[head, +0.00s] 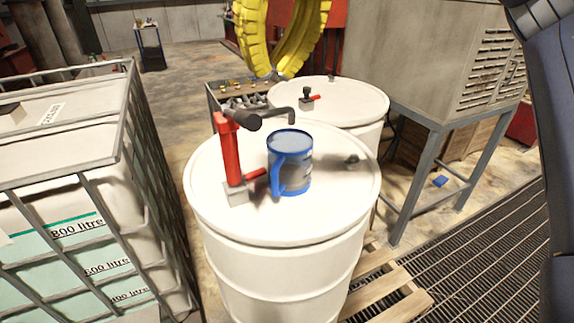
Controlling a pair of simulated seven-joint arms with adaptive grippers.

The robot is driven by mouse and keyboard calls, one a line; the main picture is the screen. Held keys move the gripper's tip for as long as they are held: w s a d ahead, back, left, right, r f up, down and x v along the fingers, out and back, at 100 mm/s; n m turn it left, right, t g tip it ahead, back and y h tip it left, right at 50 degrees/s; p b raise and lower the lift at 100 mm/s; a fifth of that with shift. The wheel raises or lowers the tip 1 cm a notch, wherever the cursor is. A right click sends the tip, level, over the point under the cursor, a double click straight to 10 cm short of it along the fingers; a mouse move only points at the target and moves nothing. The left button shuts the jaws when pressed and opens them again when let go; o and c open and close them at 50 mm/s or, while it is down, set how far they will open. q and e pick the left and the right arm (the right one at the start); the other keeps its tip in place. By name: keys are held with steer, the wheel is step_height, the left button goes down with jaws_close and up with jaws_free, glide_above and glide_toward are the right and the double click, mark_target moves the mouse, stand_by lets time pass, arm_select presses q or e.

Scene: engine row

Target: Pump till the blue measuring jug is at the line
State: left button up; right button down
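The blue measuring jug (291,165) stands upright on the white drum's lid (235,222), its blue handle facing front left. Its side wall looks greyish. I cannot make out a line or a liquid level in it. The red hand pump (231,152) stands on a grey block on the lid, left of the jug. It has a black handle grip (246,121) at its top. A dark bent spout (280,112) ends above the jug's back rim. A dark part of my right arm fills the right edge. Neither gripper's fingers show.
A second white drum (350,100) stands behind, with a small black and red fitting (307,97). A caged white tank (60,180) with litre marks is at left. A grey metal stand (430,150) is at right, beside a floor grating (470,250). A wooden pallet (400,300) sits below.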

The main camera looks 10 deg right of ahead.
step_height(320, 180, up, 8)
steer(key=g+h, duration=0.1)
steer(key=g, duration=0.4)
glide_above(238, 115)
steer(key=w+d, duration=0.3)
steer(key=d, duration=0.1)
steer(key=shift+w+a, duration=0.1)
steer(key=shift+a, duration=0.15)
steer(key=shift+f, duration=0.15)
steer(key=x, duration=1.3)
steer(key=shift+d+f, duration=0.1)
steer(key=shift+f, duration=0.35)
